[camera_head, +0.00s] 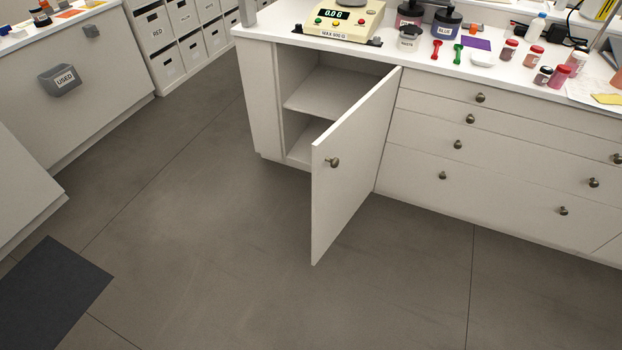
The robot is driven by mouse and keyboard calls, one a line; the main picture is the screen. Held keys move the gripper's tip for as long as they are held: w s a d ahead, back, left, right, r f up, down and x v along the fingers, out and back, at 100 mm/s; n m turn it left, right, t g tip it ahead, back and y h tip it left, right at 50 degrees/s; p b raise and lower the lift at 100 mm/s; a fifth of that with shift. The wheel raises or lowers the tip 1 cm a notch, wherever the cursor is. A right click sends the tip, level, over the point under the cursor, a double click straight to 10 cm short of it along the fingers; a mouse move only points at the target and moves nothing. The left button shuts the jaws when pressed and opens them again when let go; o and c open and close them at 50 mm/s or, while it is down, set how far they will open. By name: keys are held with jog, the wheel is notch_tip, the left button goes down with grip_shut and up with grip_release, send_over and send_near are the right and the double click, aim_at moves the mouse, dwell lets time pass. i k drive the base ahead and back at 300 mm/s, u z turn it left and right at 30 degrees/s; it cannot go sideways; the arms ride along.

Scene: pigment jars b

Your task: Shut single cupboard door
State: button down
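The single cupboard door (355,165) is white, with a round dark metal knob (333,162) near its free edge. It stands wide open, hinged on its right side, and swings out over the floor. The cupboard (318,92) behind it shows an inner shelf (325,97) and looks empty, though the door hides its right part. My gripper is not in view.
White drawers (490,150) with dark knobs are right of the door. The worktop above carries a scale (340,18), pigment jars (445,22) and scoops. Another counter (70,80) stands left, with a dark mat (50,295) on the floor. The floor before the door is clear.

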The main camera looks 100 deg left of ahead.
aim_at(346, 157)
jog(key=u, duration=3.1)
jog(key=i, duration=1.65)
jog(key=k, duration=0.5)
jog(key=z, duration=1.85)
jog(key=k, duration=1)
jog(key=u, duration=1.4)
